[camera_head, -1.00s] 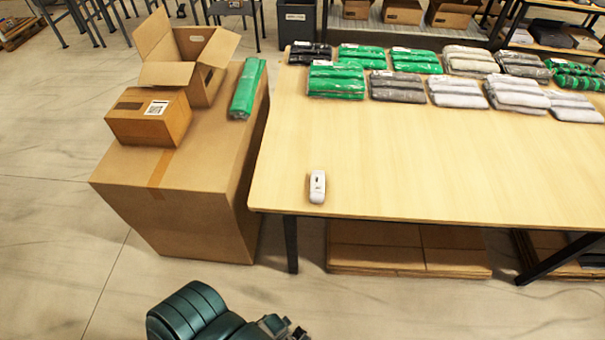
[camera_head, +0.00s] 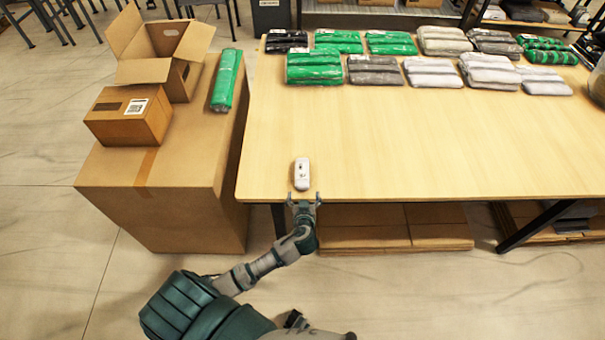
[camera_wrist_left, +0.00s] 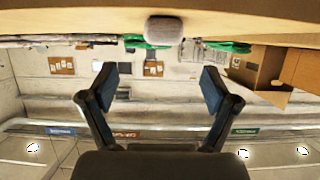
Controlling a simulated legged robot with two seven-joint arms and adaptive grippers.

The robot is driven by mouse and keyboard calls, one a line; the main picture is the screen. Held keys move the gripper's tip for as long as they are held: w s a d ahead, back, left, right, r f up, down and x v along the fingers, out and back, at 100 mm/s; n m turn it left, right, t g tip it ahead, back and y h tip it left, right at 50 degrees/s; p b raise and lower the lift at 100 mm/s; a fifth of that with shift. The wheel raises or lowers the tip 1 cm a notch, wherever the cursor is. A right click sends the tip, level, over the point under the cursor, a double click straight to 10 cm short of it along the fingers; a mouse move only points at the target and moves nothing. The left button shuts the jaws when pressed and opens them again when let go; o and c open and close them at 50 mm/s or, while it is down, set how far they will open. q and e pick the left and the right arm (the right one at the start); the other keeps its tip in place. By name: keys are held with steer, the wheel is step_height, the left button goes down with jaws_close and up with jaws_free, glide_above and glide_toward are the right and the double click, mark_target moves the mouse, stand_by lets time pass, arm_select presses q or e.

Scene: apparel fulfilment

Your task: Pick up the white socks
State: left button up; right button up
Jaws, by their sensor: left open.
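Several pale folded packs lie in the rows at the back of the table, among them a whitish pack (camera_head: 432,73), a wider white pack (camera_head: 488,70) and another pale pack (camera_head: 543,81). I cannot tell which of them holds the white socks. My left gripper (camera_head: 303,197) is open and empty at the table's front edge, far from these packs. Its spread fingers also show in the left wrist view (camera_wrist_left: 160,86). My right gripper is not in view.
Green packs (camera_head: 314,68) and grey packs (camera_head: 374,70) share the rows on the wooden table (camera_head: 400,145). The table's middle is bare. On the left, a large carton (camera_head: 190,195) carries an open box (camera_head: 165,70), a closed box (camera_head: 128,116) and a green pack (camera_head: 226,80).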

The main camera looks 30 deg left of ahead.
mark_target(302, 180)
arm_select(q)
steer(key=x, duration=0.5)
steer(key=shift+a+f, duration=0.1)
steer(key=shift+a, duration=0.05)
steer(key=shift+w+a+f, duration=0.2)
steer(key=shift+w, duration=0.25)
steer(key=x, duration=0.4)
steer(key=shift+a+f+b, duration=0.2)
steer(key=shift+f+b, duration=0.1)
steer(key=shift+f, duration=0.1)
steer(key=shift+w+f, duration=0.1)
steer(key=shift+w, duration=0.05)
steer(key=c, duration=1.4)
steer(key=shift+o, duration=0.2)
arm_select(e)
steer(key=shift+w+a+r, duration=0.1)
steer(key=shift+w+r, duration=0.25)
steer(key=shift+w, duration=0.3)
arm_select(q)
steer(key=shift+r, duration=0.2)
